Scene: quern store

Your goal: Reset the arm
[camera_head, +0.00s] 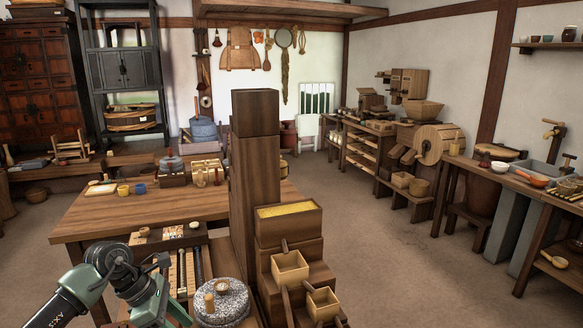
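My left arm comes in from the lower left, with a dark forearm and green joints, bent at the front edge of the wooden table (150,208). My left gripper (160,264) is at the end of it, small and dark, beside a low bench with rod-like tools (198,268). Its fingers are partly hidden by the arm, and I cannot tell whether they are open or shut. I see nothing clearly held in it. My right arm and gripper are not in view.
A round stone quern (222,303) stands right of my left gripper. A tall wooden post (255,150) and a stepped stand with a grain-filled box (288,222) rise close by. Workbenches with a wooden drum (440,143) line the right wall. The floor (410,260) between is clear.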

